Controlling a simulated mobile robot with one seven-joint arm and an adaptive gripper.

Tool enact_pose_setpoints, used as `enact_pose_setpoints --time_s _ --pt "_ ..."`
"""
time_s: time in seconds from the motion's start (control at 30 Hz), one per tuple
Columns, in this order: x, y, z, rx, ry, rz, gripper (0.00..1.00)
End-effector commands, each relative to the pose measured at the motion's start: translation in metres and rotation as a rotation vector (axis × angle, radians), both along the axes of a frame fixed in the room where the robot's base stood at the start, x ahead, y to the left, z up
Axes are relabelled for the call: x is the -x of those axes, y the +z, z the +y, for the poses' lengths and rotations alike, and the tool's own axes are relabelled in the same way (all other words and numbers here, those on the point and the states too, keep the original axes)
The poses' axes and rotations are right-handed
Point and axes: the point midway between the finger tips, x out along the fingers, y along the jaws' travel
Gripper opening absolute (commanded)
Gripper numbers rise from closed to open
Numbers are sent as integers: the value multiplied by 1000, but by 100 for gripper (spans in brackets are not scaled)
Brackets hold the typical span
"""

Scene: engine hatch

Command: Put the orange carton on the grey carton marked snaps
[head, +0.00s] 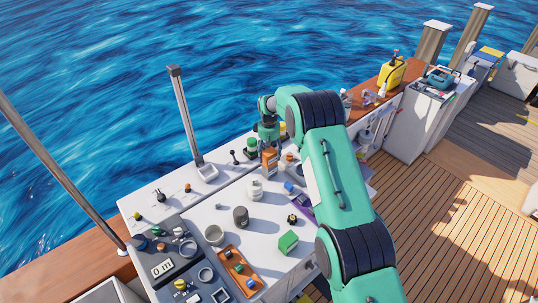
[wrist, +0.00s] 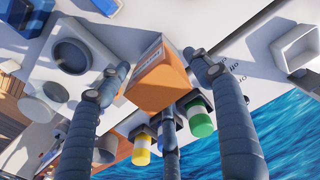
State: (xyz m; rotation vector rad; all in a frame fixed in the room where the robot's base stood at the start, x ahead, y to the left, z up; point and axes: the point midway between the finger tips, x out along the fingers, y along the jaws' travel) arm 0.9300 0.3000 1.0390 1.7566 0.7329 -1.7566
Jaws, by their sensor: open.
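The orange carton (head: 270,162) stands upright on the white hatch top, directly below my gripper (head: 269,143) in the head view. In the wrist view the orange carton (wrist: 157,82) is between the spread fingers of my gripper (wrist: 156,66). The fingers are open around it, with the carton close to the left fingertip; I cannot tell whether they touch. I cannot pick out a grey carton marked snaps in either view; my arm hides part of the hatch top.
A white jar (head: 255,189), a dark grey cylinder (head: 240,216), a green block (head: 288,242) and an orange tray (head: 238,268) are on the hatch top. A green-topped item (head: 251,146) stands left of the carton. A tall post (head: 184,115) rises at the water side.

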Motion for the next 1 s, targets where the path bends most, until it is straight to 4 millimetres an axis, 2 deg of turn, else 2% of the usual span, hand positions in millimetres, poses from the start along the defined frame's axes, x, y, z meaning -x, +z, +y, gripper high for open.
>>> enact_pose_setpoints --time_s 0.27,0.47,1.0 --pt "0 3 0 0 0 0 65" --pt "-1 20 0 -1 0 -3 65" --pt "-1 103 0 0 0 -1 65"
